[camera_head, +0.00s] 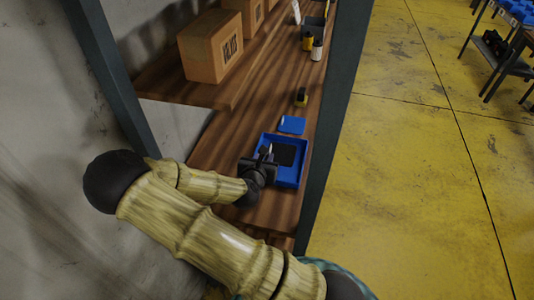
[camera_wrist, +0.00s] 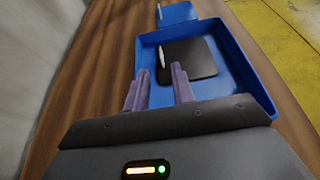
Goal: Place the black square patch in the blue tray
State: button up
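The black square patch (camera_head: 285,154) lies inside the blue tray (camera_head: 302,172) on the wooden shelf. In the wrist view the patch (camera_wrist: 196,60) appears flat on the floor of the tray (camera_wrist: 245,78), with a small white upright piece at its left edge. My gripper (camera_head: 265,152) is over the left part of the tray. In the wrist view the two fingers of my gripper (camera_wrist: 157,80) are apart with nothing between them, just on the near side of the patch. Whether a fingertip touches the tray or patch I cannot tell.
A blue square patch (camera_head: 292,125) lies just beyond the tray, with a white piece (camera_wrist: 160,12) on it. A dark shelf post (camera_head: 331,110) rises on the right.

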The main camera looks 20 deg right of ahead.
jog(key=shift+v, duration=1.9)
